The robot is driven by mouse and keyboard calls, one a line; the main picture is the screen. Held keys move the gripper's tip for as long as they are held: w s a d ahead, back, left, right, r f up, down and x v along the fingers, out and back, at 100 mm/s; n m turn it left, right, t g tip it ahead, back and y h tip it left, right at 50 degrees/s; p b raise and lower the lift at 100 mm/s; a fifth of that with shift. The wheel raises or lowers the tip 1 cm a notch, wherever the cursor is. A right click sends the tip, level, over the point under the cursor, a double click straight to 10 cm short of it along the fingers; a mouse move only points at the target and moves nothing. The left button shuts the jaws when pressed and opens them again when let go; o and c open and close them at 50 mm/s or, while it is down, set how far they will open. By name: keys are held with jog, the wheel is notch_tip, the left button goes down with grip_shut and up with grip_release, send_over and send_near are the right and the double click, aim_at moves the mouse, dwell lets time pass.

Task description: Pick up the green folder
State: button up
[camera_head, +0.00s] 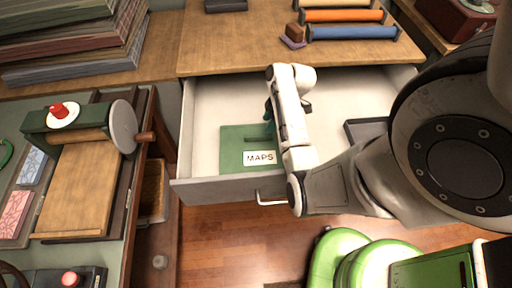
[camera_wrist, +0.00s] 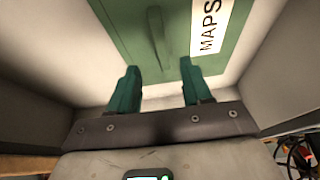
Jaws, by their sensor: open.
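The green folder (camera_head: 233,137) lies in the left part of an open white drawer (camera_head: 215,102), with a white MAPS label on its front. In the wrist view the folder (camera_wrist: 128,30) fills the top middle, and a raised green strip like a handle stands on it. My gripper (camera_wrist: 155,88) is open and empty, its two green fingertips apart near the folder's edge. In the head view my gripper (camera_head: 270,108) is partly hidden by my arm, over or beside the folder's right side. I cannot tell whether the fingers touch it.
A dark grey item (camera_head: 366,130) lies in the drawer's right part. The wooden counter (camera_head: 235,50) above holds coloured rollers (camera_head: 345,16). A green press (camera_head: 80,128) stands at left, below stacked boards (camera_head: 75,45). The drawer walls stand close around the folder.

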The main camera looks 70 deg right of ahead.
aim_at(259, 135)
jog(key=shift+p+x, duration=0.45)
jog(key=shift+x, duration=3.5)
jog(key=shift+a, duration=0.1)
grip_shut()
jog(key=shift+r, duration=0.1)
